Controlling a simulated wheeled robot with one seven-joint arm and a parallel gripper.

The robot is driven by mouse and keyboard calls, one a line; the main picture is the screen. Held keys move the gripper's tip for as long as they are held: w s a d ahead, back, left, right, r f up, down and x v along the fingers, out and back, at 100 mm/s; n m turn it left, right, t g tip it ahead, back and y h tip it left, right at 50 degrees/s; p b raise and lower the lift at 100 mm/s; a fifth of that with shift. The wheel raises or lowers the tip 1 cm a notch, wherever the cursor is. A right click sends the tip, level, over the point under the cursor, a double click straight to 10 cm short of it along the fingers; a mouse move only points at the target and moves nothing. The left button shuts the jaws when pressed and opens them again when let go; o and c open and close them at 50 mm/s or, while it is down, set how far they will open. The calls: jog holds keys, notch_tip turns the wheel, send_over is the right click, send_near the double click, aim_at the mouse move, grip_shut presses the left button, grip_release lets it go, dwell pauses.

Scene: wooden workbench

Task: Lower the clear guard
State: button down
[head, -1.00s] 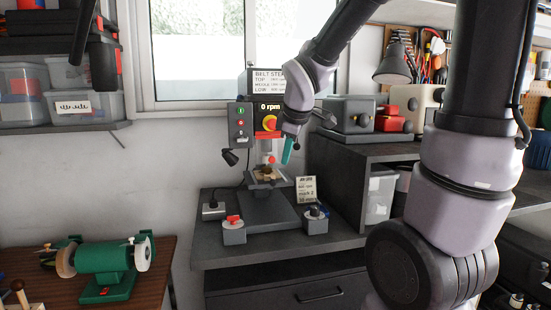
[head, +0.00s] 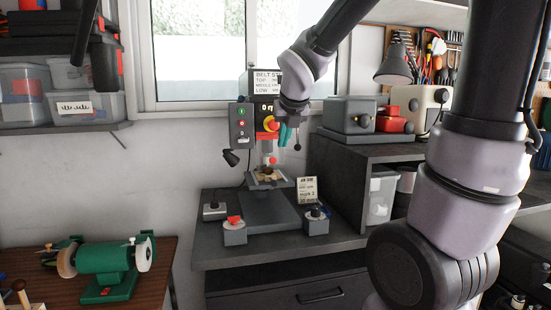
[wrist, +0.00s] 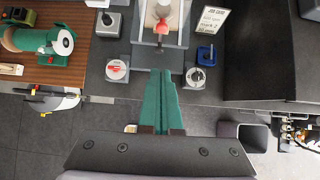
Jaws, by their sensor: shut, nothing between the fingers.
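The drill press stands on the grey cabinet at the back, with its control panel (head: 241,124) on its left front. The clear guard (head: 266,147) is hard to make out; a pale see-through area shows below the press head, with a red knob (head: 272,160) near its lower end. The red knob also shows at the top of the wrist view (wrist: 161,27). My gripper (head: 283,136) is just right of the press head, above the knob's height, and partly covers the head. In the wrist view its teal fingers (wrist: 160,76) are together and empty.
A vise with a workpiece (head: 267,177) sits under the press. Small switch boxes stand in front, one with a red top (head: 234,231) and one with a dark knob (head: 315,220). A sign card (head: 307,190) stands at the right. A green grinder (head: 103,262) is on the left bench.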

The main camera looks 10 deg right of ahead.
aim_at(274, 163)
jog(key=w+r+x, duration=0.1)
jog(key=w+x, duration=0.1)
jog(key=x, duration=0.9)
jog(key=shift+w, duration=0.3)
jog(key=shift+r, duration=0.1)
jog(key=shift+x, duration=1)
jog(key=shift+r, duration=0.15)
